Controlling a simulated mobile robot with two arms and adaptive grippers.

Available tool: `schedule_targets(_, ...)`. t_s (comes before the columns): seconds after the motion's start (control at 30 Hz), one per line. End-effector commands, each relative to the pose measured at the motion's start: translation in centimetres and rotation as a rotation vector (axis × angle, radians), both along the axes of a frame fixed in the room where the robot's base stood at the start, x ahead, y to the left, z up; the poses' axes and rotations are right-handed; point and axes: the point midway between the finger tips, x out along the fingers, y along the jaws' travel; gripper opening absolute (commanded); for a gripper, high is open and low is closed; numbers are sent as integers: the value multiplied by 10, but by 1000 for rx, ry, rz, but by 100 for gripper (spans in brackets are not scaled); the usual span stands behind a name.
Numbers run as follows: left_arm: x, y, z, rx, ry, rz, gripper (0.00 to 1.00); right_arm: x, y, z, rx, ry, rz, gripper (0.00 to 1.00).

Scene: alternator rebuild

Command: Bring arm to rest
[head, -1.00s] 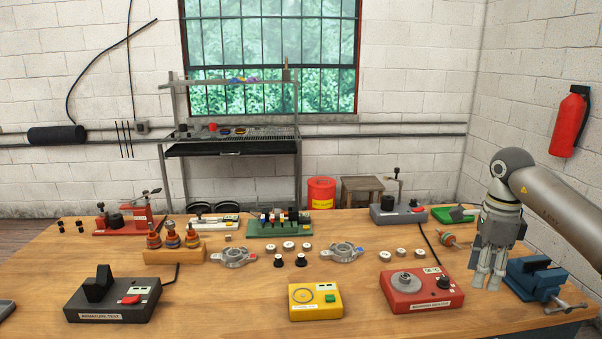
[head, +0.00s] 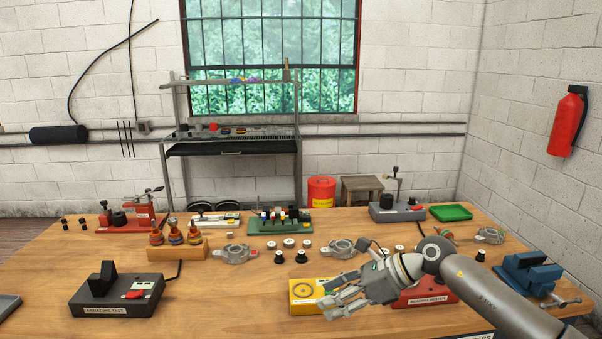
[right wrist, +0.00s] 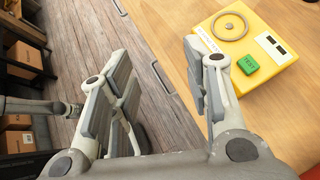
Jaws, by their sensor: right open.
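My right gripper (head: 330,299) hangs open and empty in front of and partly over the yellow tester (head: 302,290) in the head view. Its arm comes in from the right and covers much of the red bearing heater (head: 425,297). In the right wrist view, the open fingers (right wrist: 165,90) have nothing between them. They point past the table's front edge, with the wooden floor below. The yellow tester (right wrist: 245,45) with its green button lies beside the right finger there. My left gripper is not in the head view.
The black armature tester (head: 118,292) stands at front left, the blue vise (head: 530,274) at right. A grey housing (head: 490,235) and an empty green tray (head: 451,212) lie behind the arm. Several small parts fill the table's middle. The front between the testers is clear.

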Motion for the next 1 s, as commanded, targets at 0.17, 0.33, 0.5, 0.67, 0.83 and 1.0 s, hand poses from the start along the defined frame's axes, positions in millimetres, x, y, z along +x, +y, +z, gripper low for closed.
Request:
schedule_targets(0.17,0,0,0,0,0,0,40,-24,73,28,425,101,-115,44)
schedule_targets(0.33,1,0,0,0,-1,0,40,-33,94,63,815,263,-294,44)
schedule_targets(0.5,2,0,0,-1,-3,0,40,-30,75,82,1172,477,-531,44)
schedule_targets(0.67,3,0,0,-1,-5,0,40,-25,32,70,1466,705,-804,44)
schedule_targets(0.83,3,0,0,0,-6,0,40,-34,-23,25,1724,964,-1144,44)
schedule_targets(1.0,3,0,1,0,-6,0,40,-68,-74,-45,1910,1221,-1535,44)
